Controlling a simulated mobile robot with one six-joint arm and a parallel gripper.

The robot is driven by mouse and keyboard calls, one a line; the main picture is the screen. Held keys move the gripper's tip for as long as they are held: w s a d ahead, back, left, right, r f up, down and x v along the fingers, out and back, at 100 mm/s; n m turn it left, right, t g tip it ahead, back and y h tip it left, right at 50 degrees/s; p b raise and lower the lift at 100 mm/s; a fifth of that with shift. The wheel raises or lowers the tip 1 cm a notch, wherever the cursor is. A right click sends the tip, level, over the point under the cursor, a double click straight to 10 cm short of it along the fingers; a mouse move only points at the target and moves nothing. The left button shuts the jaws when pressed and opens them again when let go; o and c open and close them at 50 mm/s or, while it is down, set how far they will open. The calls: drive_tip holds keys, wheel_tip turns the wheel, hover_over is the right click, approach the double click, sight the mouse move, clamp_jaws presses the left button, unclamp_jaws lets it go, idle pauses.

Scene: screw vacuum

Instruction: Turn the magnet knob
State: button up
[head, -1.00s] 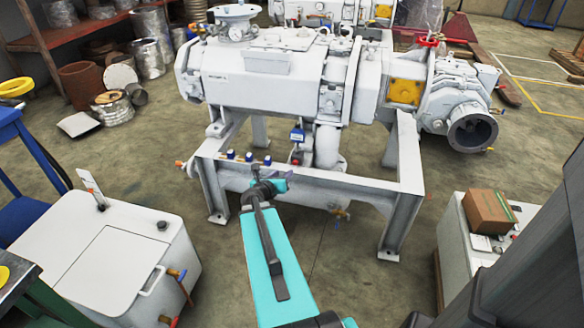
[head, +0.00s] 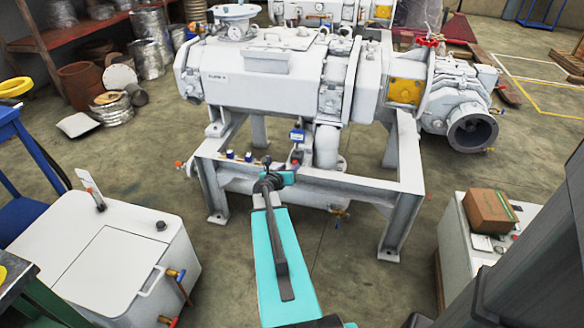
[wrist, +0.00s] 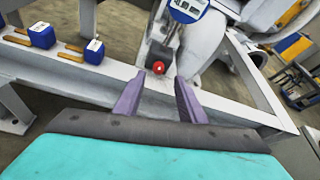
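A small red knob (wrist: 158,68), likely the magnet knob, sits on a grey mount on the machine frame, below a blue digital gauge (wrist: 187,8). In the head view the red knob (head: 296,162) is tiny, just right of and beyond my gripper. My gripper (wrist: 159,77) is open, with two purple fingers apart and nothing held. In the wrist view the knob appears between the fingertips, slightly beyond them; contact is not visible. In the head view, my arm hides most of the fingers.
Blue valve boxes with brass fittings (wrist: 41,35) line the frame's left side. The grey frame beam (head: 350,181) runs just below the knob. The large vacuum machine (head: 275,80) stands above. A white cabinet (head: 105,255) is at left; a cardboard box (head: 488,211) at right.

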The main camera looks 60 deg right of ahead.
sight(295, 163)
drive_tip(key=shift+x, duration=2.8)
clamp_jaws()
drive_tip(key=shift+a+r, duration=0.1)
drive_tip(key=shift+a, duration=0.15)
drive_tip(key=shift+d, duration=0.2)
drive_tip(key=shift+b, duration=0.35)
